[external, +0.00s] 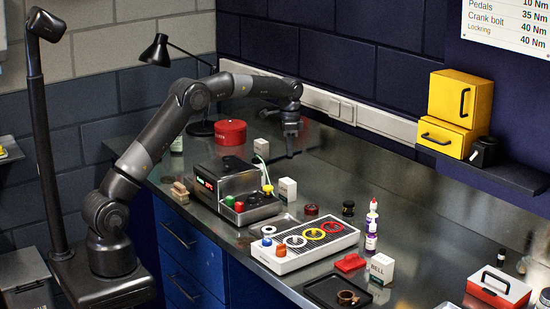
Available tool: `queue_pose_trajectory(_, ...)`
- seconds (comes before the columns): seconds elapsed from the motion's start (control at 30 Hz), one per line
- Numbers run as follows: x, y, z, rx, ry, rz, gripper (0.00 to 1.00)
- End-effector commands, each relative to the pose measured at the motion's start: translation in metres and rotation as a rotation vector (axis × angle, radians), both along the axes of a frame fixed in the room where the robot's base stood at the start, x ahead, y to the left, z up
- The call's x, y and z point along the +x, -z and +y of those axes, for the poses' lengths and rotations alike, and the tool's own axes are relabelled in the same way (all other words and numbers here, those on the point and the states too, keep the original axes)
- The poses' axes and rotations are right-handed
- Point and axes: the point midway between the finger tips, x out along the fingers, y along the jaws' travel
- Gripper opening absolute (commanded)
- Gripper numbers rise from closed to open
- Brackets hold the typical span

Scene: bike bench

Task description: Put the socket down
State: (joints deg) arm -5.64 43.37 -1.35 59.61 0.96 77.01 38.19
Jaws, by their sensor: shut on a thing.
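My gripper (290,152) points down above the back part of the steel bench (336,178), near the wall, to the right of the red round tin. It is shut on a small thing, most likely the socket. The thing is too small and dark between the fingers to make out its shape. The fingertips look a little above the bench top, but I cannot tell the exact gap.
A red tin (230,132) and a black desk lamp (157,50) stand left of my gripper. A grey machine (238,187), a white box (287,190) and a white tray with coloured rings (283,263) stand nearer. Bare bench lies right of my gripper.

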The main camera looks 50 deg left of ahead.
Motion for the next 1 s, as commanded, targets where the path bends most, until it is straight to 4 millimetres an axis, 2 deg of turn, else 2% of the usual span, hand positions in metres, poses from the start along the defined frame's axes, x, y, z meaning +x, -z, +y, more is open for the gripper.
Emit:
queue_pose_trajectory(0.1, 0.008, 0.011, 0.016, 0.000, -0.002, 0.000, 0.00)
queue_pose_trajectory(0.2, 0.010, 0.014, 0.022, -0.001, 0.000, -0.001, 0.00)
queue_pose_trajectory(0.33, 0.010, 0.022, 0.023, 0.000, 0.000, 0.001, 0.00)
queue_pose_trajectory(0.57, 0.010, 0.053, 0.023, 0.000, 0.000, 0.001, 0.00)
queue_pose_trajectory(0.93, 0.010, 0.058, 0.023, 0.000, -0.001, 0.000, 0.00)
queue_pose_trajectory(0.97, 0.010, 0.058, 0.023, -0.001, 0.000, -0.001, 0.23)
queue_pose_trajectory(1.0, 0.010, 0.058, 0.023, -0.001, 0.000, -0.001, 0.26)
